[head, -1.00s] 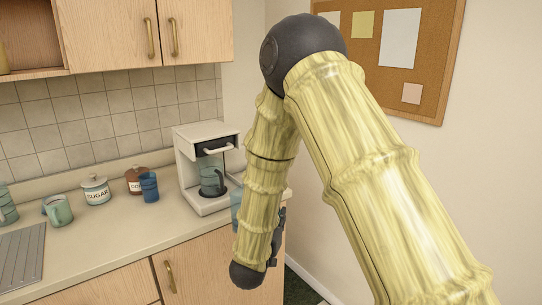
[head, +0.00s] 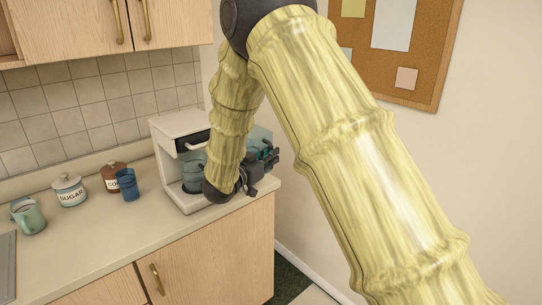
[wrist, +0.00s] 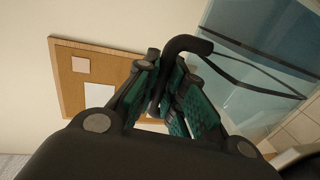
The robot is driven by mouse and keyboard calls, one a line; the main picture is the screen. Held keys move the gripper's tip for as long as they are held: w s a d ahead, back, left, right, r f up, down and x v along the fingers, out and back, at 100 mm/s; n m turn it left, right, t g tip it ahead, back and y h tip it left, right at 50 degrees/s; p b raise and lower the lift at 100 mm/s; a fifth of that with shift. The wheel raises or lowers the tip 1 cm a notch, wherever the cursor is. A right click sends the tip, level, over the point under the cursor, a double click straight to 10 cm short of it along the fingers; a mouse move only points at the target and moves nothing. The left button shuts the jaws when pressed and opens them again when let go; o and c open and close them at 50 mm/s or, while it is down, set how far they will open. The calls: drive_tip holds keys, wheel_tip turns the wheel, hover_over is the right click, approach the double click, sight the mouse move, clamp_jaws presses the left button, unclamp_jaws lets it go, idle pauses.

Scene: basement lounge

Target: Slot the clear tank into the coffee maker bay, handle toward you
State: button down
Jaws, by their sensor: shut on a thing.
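The clear, bluish tank (wrist: 275,50) fills the upper right of the wrist view, with a dark handle (wrist: 190,45) reaching between my fingers. My gripper (wrist: 166,80) is shut on that handle. In the head view my gripper (head: 264,160) is at the right of the white coffee maker (head: 168,130), near the counter's right end. A small part of the tank (head: 262,134) shows behind my arm there. My arm hides the coffee maker's right side, so the bay and its gap to the tank cannot be seen. A glass carafe (head: 193,168) stands in the coffee maker's front.
A blue cup (head: 127,185), a brown canister (head: 111,172), a sugar jar (head: 70,190) and a green mug (head: 28,217) stand on the counter (head: 105,245) to the left. Cupboards (head: 90,25) hang above. A corkboard (head: 420,50) is on the right wall.

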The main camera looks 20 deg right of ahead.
drive_tip(key=shift+a+r, duration=0.1)
drive_tip(key=shift+a, duration=0.05)
drive_tip(key=shift+w+a+f, duration=0.2)
drive_tip(key=shift+w, duration=0.35)
drive_tip(key=shift+w+a+f, duration=0.15)
drive_tip(key=shift+w, duration=0.4)
drive_tip(key=shift+w+a+f+b, duration=0.1)
drive_tip(key=shift+w+a+f, duration=0.3)
drive_tip(key=shift+w, duration=0.9)
drive_tip(key=shift+w+a+f+b, duration=0.1)
drive_tip(key=shift+w+a, duration=0.5)
drive_tip(key=shift+w, duration=0.75)
drive_tip(key=shift+w+a+f+b, duration=0.1)
drive_tip(key=shift+w+a+f, duration=0.3)
drive_tip(key=shift+w, duration=0.9)
drive_tip(key=shift+w+a+r, duration=0.1)
drive_tip(key=shift+w+a, duration=0.2)
drive_tip(key=shift+w, duration=0.5)
drive_tip(key=shift+w+a, duration=0.35)
drive_tip(key=shift+w, duration=0.4)
drive_tip(key=shift+w+a+r, duration=0.1)
drive_tip(key=shift+w+a, duration=0.2)
drive_tip(key=shift+w, duration=0.5)
drive_tip(key=shift+d, duration=0.1)
